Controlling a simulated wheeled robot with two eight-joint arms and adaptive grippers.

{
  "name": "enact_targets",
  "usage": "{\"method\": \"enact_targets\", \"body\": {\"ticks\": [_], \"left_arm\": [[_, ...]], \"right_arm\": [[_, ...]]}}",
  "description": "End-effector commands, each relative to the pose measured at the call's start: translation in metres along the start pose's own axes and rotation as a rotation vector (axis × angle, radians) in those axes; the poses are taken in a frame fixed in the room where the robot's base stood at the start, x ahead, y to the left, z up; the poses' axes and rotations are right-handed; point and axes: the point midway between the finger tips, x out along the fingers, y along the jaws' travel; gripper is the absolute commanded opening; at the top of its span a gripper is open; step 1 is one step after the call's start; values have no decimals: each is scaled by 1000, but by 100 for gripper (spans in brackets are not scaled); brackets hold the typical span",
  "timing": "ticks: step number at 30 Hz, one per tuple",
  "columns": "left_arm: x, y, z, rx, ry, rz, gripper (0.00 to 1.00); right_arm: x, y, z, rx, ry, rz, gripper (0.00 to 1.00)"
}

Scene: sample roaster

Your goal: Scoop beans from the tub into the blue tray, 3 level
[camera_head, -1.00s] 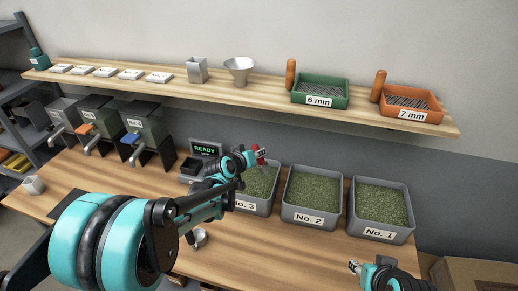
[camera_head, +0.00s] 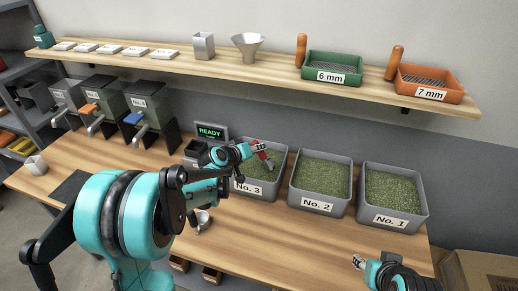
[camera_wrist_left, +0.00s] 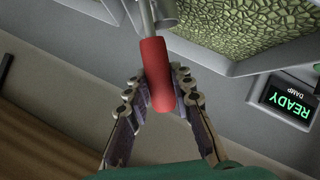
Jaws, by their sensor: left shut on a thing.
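My left gripper (camera_head: 259,147) is shut on the red handle (camera_head: 264,158) of a scoop, over the tub labelled No. 3 (camera_head: 249,189). In the left wrist view the red handle (camera_wrist_left: 157,75) sits between both fingers, with a grey metal shank (camera_wrist_left: 147,18) beyond it. The scoop's bowl is not clearly visible. Green beans fill much of the tubs No. 3, No. 2 (camera_head: 317,205) and No. 1 (camera_head: 390,219). A small blue piece (camera_head: 134,118) sits on a grey machine at left; I cannot tell whether it is the blue tray. My right gripper (camera_head: 360,262) is low right, its opening unclear.
A display reading READY (camera_head: 210,132) stands left of tub No. 3. A small metal cup (camera_head: 201,220) is on the table near my left arm. The shelf (camera_head: 270,77) above holds a funnel (camera_head: 247,46) and green and orange sieves.

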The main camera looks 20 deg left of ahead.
Motion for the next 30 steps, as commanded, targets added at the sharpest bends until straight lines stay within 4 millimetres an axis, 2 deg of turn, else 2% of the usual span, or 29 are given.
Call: {"method": "enact_targets", "body": {"ticks": [17, 24, 30], "left_arm": [[23, -41, 20, -36, -11, 16, 0], [18, -51, 1, -7, 0, 2, 0], [12, -34, -1, 202, 67, -80, 0]], "right_arm": [[28, 0, 20, 0, 0, 0, 40], [21, 0, 15, 0, 0, 0, 40], [15, 0, 11, 0, 0, 0, 40]]}}
